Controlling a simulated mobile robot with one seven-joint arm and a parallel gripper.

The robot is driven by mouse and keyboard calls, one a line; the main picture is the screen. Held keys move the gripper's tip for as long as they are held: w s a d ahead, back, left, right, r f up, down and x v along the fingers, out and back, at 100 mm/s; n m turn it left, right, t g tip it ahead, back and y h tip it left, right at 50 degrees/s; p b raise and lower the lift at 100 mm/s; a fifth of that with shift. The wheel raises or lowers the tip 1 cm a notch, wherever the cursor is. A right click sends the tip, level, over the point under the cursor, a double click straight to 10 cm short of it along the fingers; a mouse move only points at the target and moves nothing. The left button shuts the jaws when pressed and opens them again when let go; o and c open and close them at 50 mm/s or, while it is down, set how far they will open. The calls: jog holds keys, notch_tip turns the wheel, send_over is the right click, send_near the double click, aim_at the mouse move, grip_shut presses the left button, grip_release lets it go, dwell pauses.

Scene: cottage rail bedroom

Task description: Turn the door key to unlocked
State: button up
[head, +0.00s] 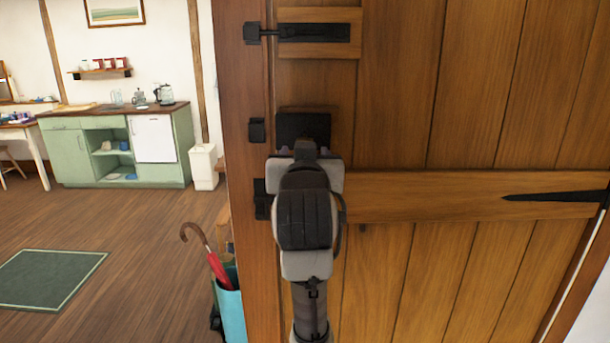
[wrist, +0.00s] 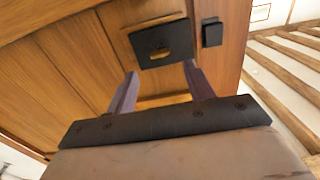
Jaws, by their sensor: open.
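A black lock plate (head: 303,122) is fixed near the left edge of the wooden door (head: 395,90). In the head view my gripper (head: 303,151) covers the plate's lower part and hides the key.
A black bolt (head: 310,32) sits above the lock, and a black keeper (head: 256,130) is on the frame beside it. An umbrella (head: 218,268) stands in a blue holder (head: 229,305) left of the door. Open floor (head: 150,230) lies further left.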

jog(key=s, duration=0.7)
jog(key=shift+b, duration=0.45)
